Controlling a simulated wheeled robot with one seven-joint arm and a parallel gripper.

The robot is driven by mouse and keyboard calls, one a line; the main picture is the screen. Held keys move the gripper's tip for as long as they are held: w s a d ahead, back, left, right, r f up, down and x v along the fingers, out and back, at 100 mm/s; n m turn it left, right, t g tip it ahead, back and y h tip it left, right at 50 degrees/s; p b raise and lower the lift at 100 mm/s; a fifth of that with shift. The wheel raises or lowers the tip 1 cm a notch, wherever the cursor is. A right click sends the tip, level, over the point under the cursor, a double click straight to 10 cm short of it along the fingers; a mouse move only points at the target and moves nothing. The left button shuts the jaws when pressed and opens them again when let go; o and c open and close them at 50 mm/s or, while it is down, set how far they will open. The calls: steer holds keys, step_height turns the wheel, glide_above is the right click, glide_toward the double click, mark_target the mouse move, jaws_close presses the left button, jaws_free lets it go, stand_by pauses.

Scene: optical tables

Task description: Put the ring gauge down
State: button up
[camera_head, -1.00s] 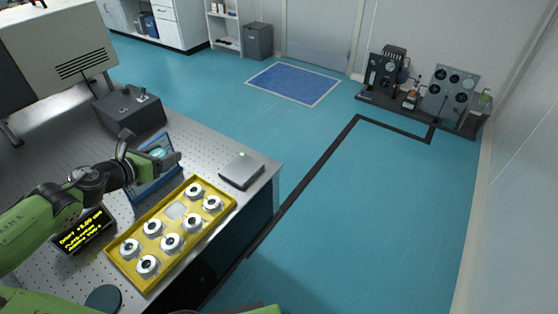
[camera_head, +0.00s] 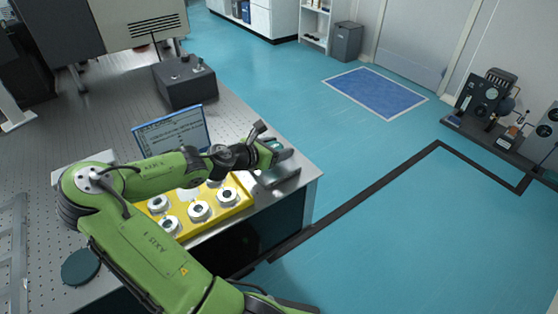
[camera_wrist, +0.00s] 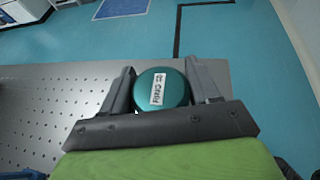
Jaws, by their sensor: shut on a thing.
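My gripper (camera_wrist: 163,92) is shut on a round teal piece (camera_wrist: 150,105) with a white printed label, which I take to be the ring gauge; no hole shows from this side. A bit of teal shows between the fingers. In the wrist view the fingers flank the piece on both sides.
A yellow tray (camera_head: 206,231) with several silver ring-shaped parts lies partly behind my arm. A tilted screen (camera_head: 172,130) and a dark grey box (camera_head: 186,84) stand farther back. A dark green disc (camera_head: 81,267) lies near the front. The perforated table (camera_head: 105,125) ends just right of the gripper.

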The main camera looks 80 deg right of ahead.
step_height(320, 180, down, 3)
steer(key=shift+r+b, duration=0.1)
steer(key=shift+b, duration=0.4)
steer(key=shift+r, duration=0.15)
steer(key=o, duration=1.2)
steer(key=shift+w+f, duration=0.1)
steer(key=shift+f, duration=0.1)
steer(key=shift+r, duration=0.1)
steer(key=p+v, duration=0.4)
steer(key=v, duration=0.8)
